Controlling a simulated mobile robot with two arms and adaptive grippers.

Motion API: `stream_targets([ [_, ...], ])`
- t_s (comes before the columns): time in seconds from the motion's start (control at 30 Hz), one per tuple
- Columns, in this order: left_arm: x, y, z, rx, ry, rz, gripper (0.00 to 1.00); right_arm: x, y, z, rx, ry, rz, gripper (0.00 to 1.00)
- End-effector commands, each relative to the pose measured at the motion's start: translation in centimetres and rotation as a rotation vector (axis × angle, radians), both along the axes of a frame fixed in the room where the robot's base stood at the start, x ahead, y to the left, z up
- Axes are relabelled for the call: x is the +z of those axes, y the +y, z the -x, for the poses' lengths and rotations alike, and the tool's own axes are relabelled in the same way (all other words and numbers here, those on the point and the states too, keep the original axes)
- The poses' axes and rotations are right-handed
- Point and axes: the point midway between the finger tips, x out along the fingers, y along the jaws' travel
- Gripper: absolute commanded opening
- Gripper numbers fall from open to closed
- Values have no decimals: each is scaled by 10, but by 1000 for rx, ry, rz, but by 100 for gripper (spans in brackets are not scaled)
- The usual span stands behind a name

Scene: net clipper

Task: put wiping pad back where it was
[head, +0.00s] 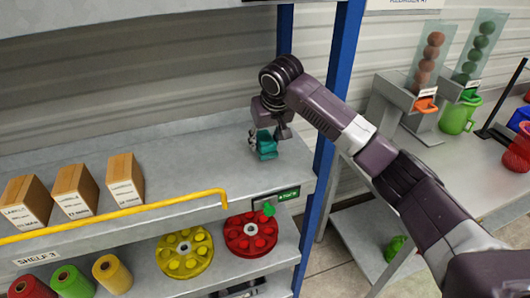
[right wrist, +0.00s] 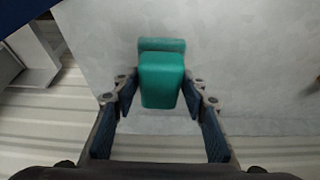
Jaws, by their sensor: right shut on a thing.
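The wiping pad (head: 266,150) is a small teal block with a flat base, at the right end of the upper grey shelf (head: 190,160). My right gripper (head: 264,137) reaches down over it and is shut on it. In the right wrist view the pad (right wrist: 162,80) sits between the two fingers of my right gripper (right wrist: 162,98), its wider base lying beyond them towards the shelf surface. I cannot tell whether the base touches the shelf. My left gripper is not in view.
Several cardboard boxes (head: 75,190) stand at the shelf's left. A yellow rail (head: 150,207) runs along its front, and a blue post (head: 335,90) stands right of the pad. Below are coloured rolls (head: 72,281), a yellow wheel (head: 184,253) and a red wheel (head: 250,235). The shelf's middle is clear.

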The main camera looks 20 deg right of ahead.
Motion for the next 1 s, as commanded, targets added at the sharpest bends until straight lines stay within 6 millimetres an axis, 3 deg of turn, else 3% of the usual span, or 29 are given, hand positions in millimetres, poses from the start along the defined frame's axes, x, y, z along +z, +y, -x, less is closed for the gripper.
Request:
stream_targets([
  [0.2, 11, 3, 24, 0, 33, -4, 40, -23, -1, 0, -1, 1, 1, 20],
  [0.33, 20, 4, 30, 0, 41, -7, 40, -41, -1, 1, -1, 3, 1, 20],
  [0.5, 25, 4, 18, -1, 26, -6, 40, -58, -1, 0, -1, 0, 0, 21],
  [0.7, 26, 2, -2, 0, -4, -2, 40, -60, -1, 0, -1, 0, 0, 20],
  [0.73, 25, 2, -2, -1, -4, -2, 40, -60, -1, 0, -1, 0, 0, 42],
  [0.87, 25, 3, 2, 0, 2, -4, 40, -60, -1, 0, -1, 0, 0, 56],
  [1.0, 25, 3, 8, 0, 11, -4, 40, -59, 0, 0, -1, 0, 0, 57],
])
